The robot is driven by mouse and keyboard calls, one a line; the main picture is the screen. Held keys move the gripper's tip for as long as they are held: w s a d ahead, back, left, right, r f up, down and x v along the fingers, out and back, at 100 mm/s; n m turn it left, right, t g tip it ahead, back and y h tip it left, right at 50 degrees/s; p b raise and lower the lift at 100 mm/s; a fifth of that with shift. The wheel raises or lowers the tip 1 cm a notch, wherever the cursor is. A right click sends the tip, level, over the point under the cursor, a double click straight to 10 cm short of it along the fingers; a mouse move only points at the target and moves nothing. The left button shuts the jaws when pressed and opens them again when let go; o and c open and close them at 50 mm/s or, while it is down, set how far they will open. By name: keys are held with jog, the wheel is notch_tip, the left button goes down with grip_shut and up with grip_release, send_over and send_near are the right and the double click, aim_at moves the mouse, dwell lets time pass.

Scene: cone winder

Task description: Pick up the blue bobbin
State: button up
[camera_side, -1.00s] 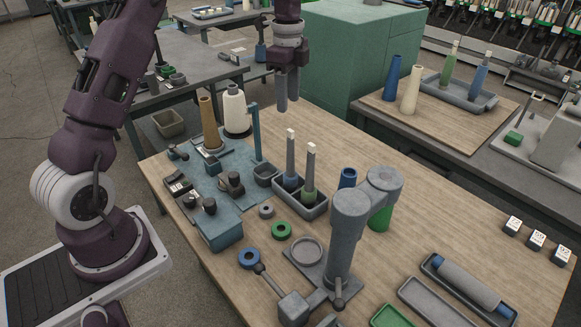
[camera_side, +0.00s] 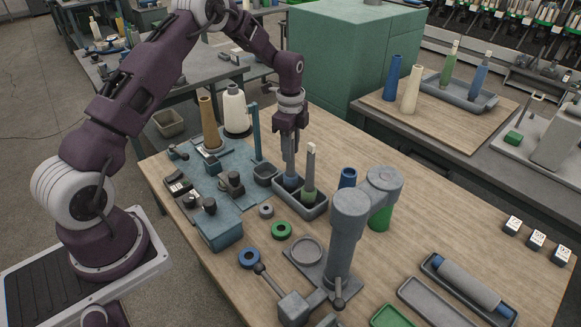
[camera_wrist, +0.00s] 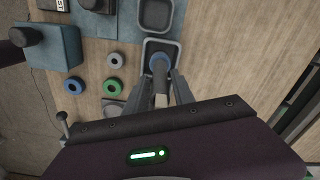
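The blue bobbin stands upright in a grey tray (camera_side: 312,214); in the side view its blue lower part (camera_side: 291,182) shows just below my gripper (camera_side: 289,168). My gripper points down over it, with the fingers around its upper shaft. In the wrist view the blue end (camera_wrist: 160,63) and pale shaft lie between my two fingers (camera_wrist: 163,84), with gaps visible on both sides, so the gripper looks open. A green bobbin (camera_side: 309,188) with a pale top stands beside it in the same tray, close to my fingers.
A grey column fixture (camera_side: 345,235) stands to the right, with a short blue tube (camera_side: 348,178) behind it. Green (camera_side: 282,230) and blue rings (camera_side: 249,258) lie in front.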

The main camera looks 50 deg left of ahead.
grip_shut()
jog(key=shift+r, duration=0.1)
notch_tip(320, 180, up, 16)
dwell(0.5)
